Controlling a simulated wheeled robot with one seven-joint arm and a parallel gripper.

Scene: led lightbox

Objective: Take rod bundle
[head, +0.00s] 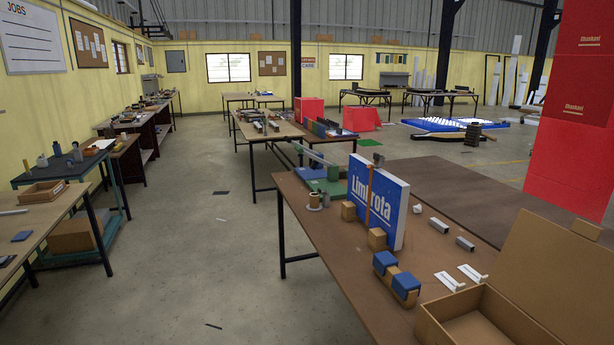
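I cannot make out for certain which thing is the rod bundle. Long white strips lie side by side on a blue flat piece (420,122) on the floor at the back right. A long dark and tan piece (440,138) lies in front of it. Several tall white lengths (517,75) stand upright near the far wall at the right. Two short grey metal pieces (465,243) lie on the near table. My gripper is not in view.
The near brown table (309,213) holds a blue lettered sign (379,200), an open cardboard box (431,318) and blue-topped blocks (406,284). Red boxes (575,170) stack at the right. Benches (40,221) line the left. The grey floor between (190,250) is mostly clear.

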